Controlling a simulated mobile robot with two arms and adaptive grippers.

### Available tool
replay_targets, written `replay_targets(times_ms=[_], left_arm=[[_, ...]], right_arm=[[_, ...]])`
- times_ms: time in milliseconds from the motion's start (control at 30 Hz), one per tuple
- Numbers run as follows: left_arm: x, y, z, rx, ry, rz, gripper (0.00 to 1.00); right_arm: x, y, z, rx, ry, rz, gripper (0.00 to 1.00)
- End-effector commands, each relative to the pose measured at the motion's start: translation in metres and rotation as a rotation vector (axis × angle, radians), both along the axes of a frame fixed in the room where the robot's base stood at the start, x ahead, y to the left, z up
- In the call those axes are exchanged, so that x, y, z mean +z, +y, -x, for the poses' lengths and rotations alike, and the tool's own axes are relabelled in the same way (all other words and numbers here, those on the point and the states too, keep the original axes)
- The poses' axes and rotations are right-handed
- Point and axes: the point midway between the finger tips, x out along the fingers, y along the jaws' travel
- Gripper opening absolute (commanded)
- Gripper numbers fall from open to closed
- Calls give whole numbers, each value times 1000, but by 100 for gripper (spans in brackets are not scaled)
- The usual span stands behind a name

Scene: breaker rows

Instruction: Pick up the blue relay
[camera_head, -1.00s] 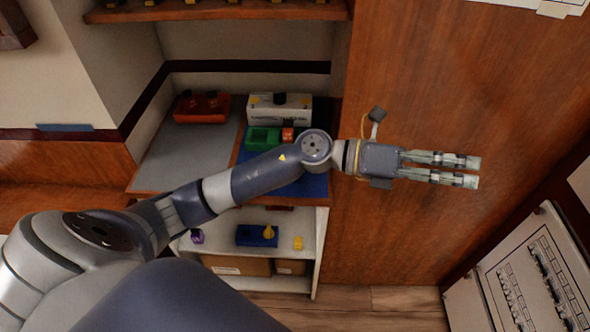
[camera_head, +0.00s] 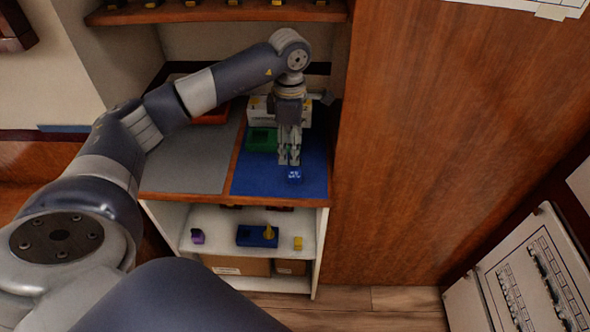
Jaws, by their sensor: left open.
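The blue relay (camera_head: 295,175) is a small blue block with a pale marked top. It lies on the blue mat (camera_head: 255,182), near its front edge, in the head view. My left gripper (camera_head: 289,163) points down over the mat with its fingertips just behind and above the relay. It is open with a narrow gap and holds nothing. I cannot tell whether the fingertips touch the relay. My right gripper is not in view.
A green block (camera_head: 261,139) and a white box (camera_head: 263,108) stand behind the gripper, partly hidden. A red block (camera_head: 212,117) is behind my arm. The grey mat (camera_head: 195,165) is clear. The lower shelf (camera_head: 215,243) holds several small items. A wooden panel (camera_head: 430,150) rises at the right.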

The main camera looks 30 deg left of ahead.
Motion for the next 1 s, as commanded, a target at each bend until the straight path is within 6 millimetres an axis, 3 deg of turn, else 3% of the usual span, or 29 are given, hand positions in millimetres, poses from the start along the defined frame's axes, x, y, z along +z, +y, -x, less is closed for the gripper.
replay_targets(times_ms=[100, 367, 600, 933, 1000], left_arm=[[-18, -1, 1, 1, 4, 1, 53], [-38, -5, 0, -1, 3, 4, 53], [-73, -11, -2, 0, 3, 4, 53], [-83, -11, -3, -1, -1, 4, 53], [-83, -11, -3, -1, -1, 4, 37]], right_arm=[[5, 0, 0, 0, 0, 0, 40], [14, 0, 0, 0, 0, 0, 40], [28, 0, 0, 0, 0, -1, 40], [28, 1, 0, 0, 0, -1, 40], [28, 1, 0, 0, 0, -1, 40]])
